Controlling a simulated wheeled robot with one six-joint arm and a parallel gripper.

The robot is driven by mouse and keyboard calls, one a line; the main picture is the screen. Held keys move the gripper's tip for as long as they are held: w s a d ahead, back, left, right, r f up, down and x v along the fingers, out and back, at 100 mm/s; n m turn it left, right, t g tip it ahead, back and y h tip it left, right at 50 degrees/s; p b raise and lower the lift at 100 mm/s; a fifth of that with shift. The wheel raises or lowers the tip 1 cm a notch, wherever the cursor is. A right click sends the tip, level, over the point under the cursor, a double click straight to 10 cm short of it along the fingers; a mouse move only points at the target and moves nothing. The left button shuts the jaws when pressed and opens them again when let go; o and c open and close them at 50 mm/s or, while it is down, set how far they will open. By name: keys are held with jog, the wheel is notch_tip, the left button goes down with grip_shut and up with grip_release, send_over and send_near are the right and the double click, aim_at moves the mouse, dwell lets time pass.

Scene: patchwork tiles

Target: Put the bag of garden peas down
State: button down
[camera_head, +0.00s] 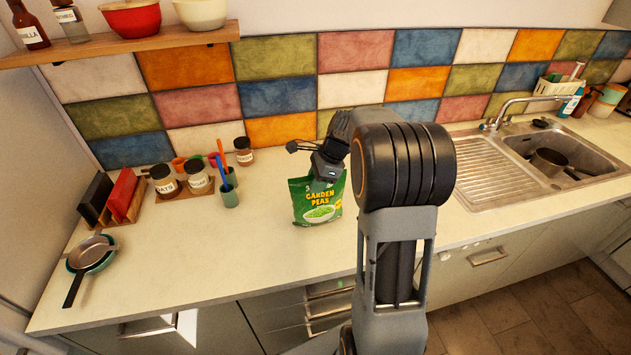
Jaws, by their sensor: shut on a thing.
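The green bag of garden peas (318,206) is upright at the middle of the countertop, with its printed front facing the camera. My gripper (328,172) is at the bag's top edge, shut on it. The fingertips are partly hidden by the gripper body and the bag. The bag's bottom is at or just above the counter; I cannot tell whether it touches. My arm covers the area just right of the bag.
The countertop (190,262) is clear left and in front of the bag. A green cup with utensils (229,196), a dark-lidded jar (243,151) and labelled jars (165,181) stand left. Pans (90,254) lie far left. A sink (560,150) is right.

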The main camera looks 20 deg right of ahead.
jog(key=c, duration=0.8)
grip_release()
jog(key=v, duration=1.1)
jog(key=shift+s+a+f+n+t+h+b, duration=0.15)
jog(key=shift+s+a+f+n+t+h, duration=0.5)
jog(key=shift+s+a+n, duration=2.1)
jog(key=shift+s+a+f+n+t+h+b, duration=0.1)
jog(key=shift+s+a+f+n+t+h, duration=0.45)
jog(key=shift+s+a+n, duration=2.15)
jog(key=shift+s+a+f+n+t+h+b, duration=0.25)
jog(key=shift+s+a+f+n+h, duration=0.9)
jog(key=shift+s+n, duration=2.9)
jog(key=shift+w+a+r+n, duration=0.15)
jog(key=shift+w+r+n, duration=0.15)
jog(key=shift+w+n, duration=0.5)
